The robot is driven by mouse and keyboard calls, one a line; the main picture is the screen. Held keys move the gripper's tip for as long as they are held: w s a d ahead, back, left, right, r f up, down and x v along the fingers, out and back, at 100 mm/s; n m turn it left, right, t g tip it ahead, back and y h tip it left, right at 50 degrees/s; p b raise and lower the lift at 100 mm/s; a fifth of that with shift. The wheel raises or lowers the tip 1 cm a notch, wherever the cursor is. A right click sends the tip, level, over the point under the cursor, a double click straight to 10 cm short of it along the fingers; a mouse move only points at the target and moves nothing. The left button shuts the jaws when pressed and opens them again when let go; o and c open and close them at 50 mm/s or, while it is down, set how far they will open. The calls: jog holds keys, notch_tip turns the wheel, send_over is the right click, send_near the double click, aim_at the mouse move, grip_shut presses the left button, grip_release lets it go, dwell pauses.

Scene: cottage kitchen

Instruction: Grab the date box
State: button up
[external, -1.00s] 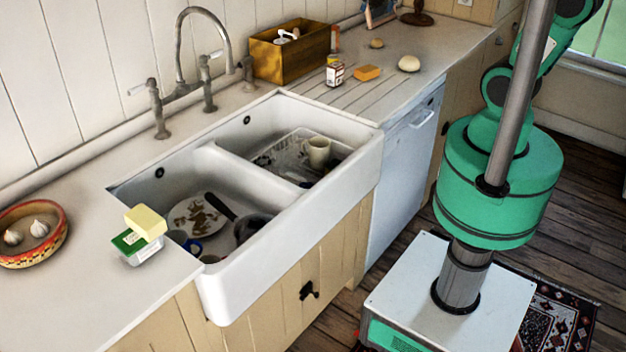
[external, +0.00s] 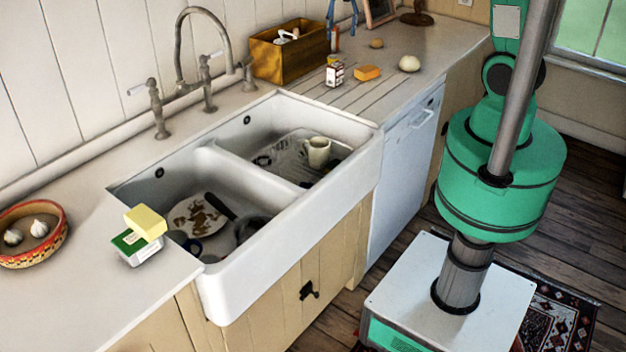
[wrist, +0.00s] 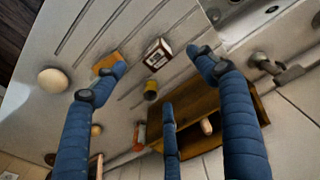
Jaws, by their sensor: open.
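A small white box with dark red-brown sides (external: 335,74) stands on the grooved drainboard right of the sink; it is likely the date box, though its label is too small to read. It also shows in the wrist view (wrist: 157,54), upper middle. My gripper (wrist: 158,72) has blue fingers, spread open and empty, with the box in view between the left and right fingertips, apart from them. In the external view the blue fingers (external: 342,16) show at the top edge, above the counter behind the box.
An orange block (external: 367,72) lies right of the box; a pale round item (external: 409,63) is farther right. A small yellow cup-like item (wrist: 151,90) is close to the box. A wooden crate (external: 290,58) stands behind left. The sink (external: 225,315) is left.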

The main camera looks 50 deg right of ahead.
send_over(335, 64)
notch_tip(335, 64, down, 5)
jog(key=shift+g, duration=0.3)
jog(key=shift+f, duration=4.3)
jog(key=shift+s+a+f+b, duration=0.1)
jog(key=shift+f+b, duration=0.05)
jog(key=shift+f, duration=1.15)
jog(key=shift+s+f+b, duration=0.1)
jog(key=shift+f+b, duration=0.05)
jog(key=shift+f, duration=1.15)
jog(key=c, duration=1.6)
